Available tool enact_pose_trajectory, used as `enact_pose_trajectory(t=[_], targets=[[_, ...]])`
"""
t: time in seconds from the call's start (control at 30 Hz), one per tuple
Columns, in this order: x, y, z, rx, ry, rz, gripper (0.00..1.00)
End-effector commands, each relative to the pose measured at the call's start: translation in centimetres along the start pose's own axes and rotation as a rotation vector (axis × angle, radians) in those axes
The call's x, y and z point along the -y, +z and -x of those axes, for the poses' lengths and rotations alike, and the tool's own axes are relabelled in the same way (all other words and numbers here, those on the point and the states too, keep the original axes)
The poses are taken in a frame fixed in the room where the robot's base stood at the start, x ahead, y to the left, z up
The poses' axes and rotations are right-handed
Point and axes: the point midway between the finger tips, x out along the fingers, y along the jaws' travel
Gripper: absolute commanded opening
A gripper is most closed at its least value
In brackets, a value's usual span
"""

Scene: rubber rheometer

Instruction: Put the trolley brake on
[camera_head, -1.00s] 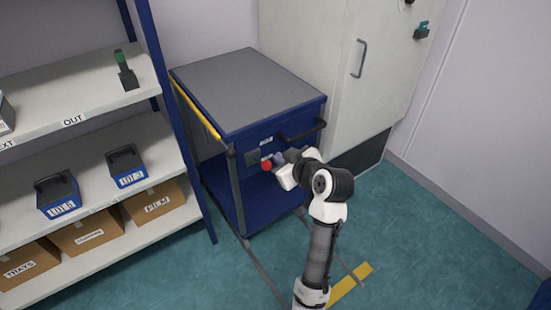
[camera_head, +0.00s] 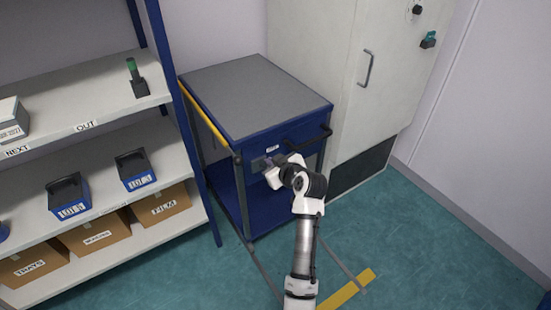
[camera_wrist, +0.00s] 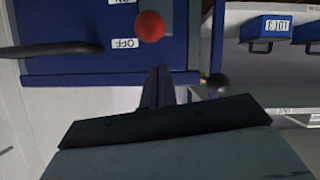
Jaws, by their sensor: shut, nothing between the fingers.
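The blue trolley (camera_head: 255,85) with a grey top stands between the shelf and the cabinet. In the wrist view its front panel (camera_wrist: 70,20) carries a red ball knob (camera_wrist: 150,26). Beside the knob are an OFF label (camera_wrist: 124,44) and a partly cut-off ON label (camera_wrist: 121,1), both upside down. The knob lies at a height between the labels, nearer OFF. My gripper (camera_head: 270,163) is at the trolley front and hides the knob in the head view. In the wrist view my gripper (camera_wrist: 160,70) is shut and empty, its tips appearing just below the knob; contact is unclear.
A black handle (camera_head: 308,134) sticks out of the trolley front, close to my wrist. A shelf (camera_head: 110,205) with blue bins and boxes stands left. A tall pale cabinet (camera_head: 345,70) stands behind at right. Green floor (camera_head: 420,240) is free at right.

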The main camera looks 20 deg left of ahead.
Motion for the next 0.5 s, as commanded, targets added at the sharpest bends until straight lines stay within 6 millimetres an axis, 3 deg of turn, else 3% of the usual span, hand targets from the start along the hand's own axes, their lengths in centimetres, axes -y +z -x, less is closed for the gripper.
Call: enact_pose_trajectory(t=[0.2,0.5], targets=[[0.0,1.8,-0.4,-0.001,0.000,0.000,0.00],[0.0,2.1,-0.5,-0.002,0.000,0.001,0.00]])
